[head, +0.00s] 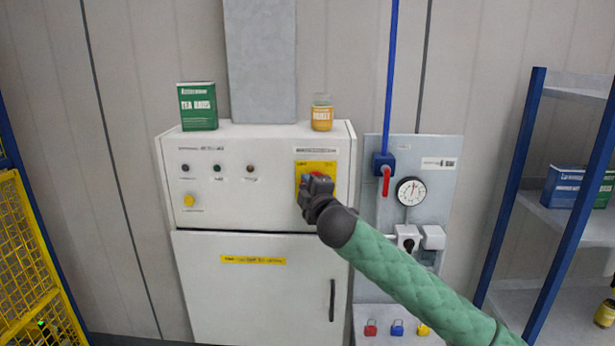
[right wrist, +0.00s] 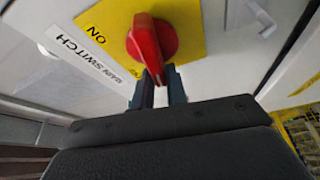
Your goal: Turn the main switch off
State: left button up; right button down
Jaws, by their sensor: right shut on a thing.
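The main switch is a red rotary knob (right wrist: 150,40) on a yellow plate (right wrist: 192,22), with "MAIN SWITCH" and "ON" lettering beside it in the right wrist view. In the head view the yellow plate (head: 318,166) is on the upper right of the white cabinet front, and my gripper covers most of the knob. My right gripper (head: 318,183) is at the knob, and in the right wrist view its two fingers (right wrist: 158,82) are shut on the knob's near end. My left gripper is not in view.
A green tea box (head: 198,107) and an orange-labelled jar (head: 322,115) stand on top of the cabinet (head: 200,245). To the right are a red-handled valve (head: 386,180), a gauge (head: 410,191) and a blue shelf post (head: 510,190). A yellow mesh fence (head: 25,260) stands at left.

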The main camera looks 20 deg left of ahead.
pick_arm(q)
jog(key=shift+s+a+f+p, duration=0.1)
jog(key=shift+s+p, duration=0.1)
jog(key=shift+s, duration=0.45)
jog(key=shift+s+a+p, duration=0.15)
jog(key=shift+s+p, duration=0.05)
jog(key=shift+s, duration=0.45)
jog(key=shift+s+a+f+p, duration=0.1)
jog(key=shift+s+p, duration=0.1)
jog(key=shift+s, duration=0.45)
pick_arm(e)
jog(key=shift+f+n+g, duration=0.3)
jog(key=shift+n+g, duration=0.1)
jog(key=shift+n, duration=0.7)
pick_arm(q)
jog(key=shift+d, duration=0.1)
pick_arm(e)
jog(key=c, duration=1.4)
grip_release()
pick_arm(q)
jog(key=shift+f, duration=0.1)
pick_arm(e)
jog(key=shift+s, duration=0.1)
